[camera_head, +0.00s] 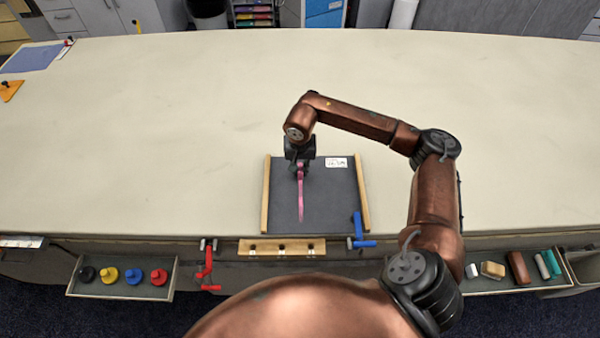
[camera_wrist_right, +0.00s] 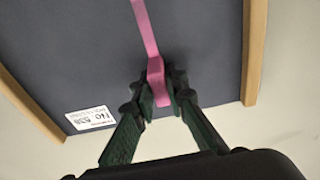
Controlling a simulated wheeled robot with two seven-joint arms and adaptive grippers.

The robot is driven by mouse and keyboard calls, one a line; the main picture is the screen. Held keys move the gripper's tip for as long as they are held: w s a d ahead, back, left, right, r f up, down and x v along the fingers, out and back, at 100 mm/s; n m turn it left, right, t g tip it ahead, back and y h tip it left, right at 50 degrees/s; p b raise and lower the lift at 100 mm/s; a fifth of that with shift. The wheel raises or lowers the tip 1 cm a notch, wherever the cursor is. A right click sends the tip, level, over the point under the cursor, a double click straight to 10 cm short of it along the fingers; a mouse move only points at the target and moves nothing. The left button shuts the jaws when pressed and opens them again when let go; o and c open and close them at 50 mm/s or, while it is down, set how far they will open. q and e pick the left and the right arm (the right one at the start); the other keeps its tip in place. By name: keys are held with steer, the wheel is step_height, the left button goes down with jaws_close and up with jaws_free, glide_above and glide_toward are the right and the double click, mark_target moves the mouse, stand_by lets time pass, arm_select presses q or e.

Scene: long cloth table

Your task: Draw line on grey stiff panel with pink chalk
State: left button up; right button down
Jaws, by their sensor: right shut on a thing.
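The grey stiff panel (camera_head: 335,200) lies on the table between two wooden side strips, with a white label at its far right corner. My right gripper (camera_head: 300,163) is over the far half of the panel, shut on the pink chalk (camera_head: 300,171). In the wrist view the dark green fingers of the right gripper (camera_wrist_right: 160,95) close around the pink chalk (camera_wrist_right: 156,75). A pink line (camera_head: 301,205) runs on the panel from near its front edge to the chalk. Whether the chalk tip touches the panel is hard to tell. My left gripper is not in view.
A wooden block (camera_head: 281,248) sits at the table's front edge, between a red clamp (camera_head: 208,265) and a blue clamp (camera_head: 358,232). A tray with coloured knobs (camera_head: 122,277) hangs at left, another tray (camera_head: 515,268) at right. The table around the panel is largely clear.

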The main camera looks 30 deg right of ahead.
mark_target(301, 190)
steer(key=shift+d, duration=0.1)
steer(key=shift+s, duration=0.15)
steer(key=shift+s+a, duration=0.4)
steer(key=shift+s, duration=0.1)
steer(key=shift+s+a, duration=0.2)
steer(key=shift+s, duration=0.05)
steer(key=shift+s+a+f, duration=0.15)
steer(key=shift+s+a, duration=0.4)
steer(key=shift+s, duration=0.35)
steer(key=shift+s, duration=0.1)
steer(key=shift+s+a, duration=0.1)
steer(key=shift+s+a+p, duration=0.3)
steer(key=shift+s+a, duration=0.1)
steer(key=shift+s, duration=0.35)
